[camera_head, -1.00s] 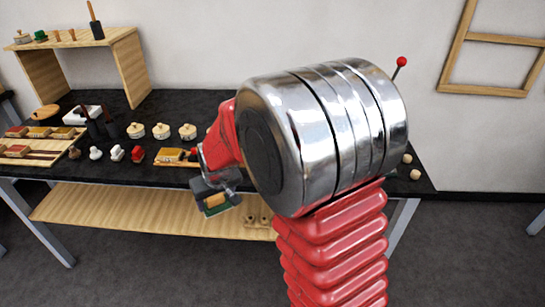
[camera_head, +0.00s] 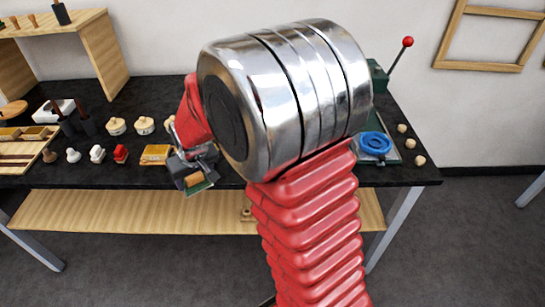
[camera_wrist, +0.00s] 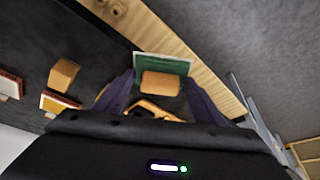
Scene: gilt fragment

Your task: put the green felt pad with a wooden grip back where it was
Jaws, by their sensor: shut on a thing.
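The green felt pad (camera_head: 201,188) hangs from my gripper (camera_head: 195,178) in front of the dark bench's front edge, above the level of the lower shelf. Its wooden grip (camera_wrist: 160,83) sits between my two dark fingers in the wrist view, with the green pad (camera_wrist: 170,64) beyond it. My gripper is shut on the pad by this grip. The pad touches neither the bench nor the shelf as far as I can see. My own arm hides the middle of the bench.
The dark bench (camera_head: 100,172) carries several small knobs, lidded pots and wooden blocks on the left. A blue ring (camera_head: 375,143) and several small balls lie on the right. A wooden riser (camera_head: 100,55) stands at the back left. The lower shelf (camera_head: 120,213) is mostly bare.

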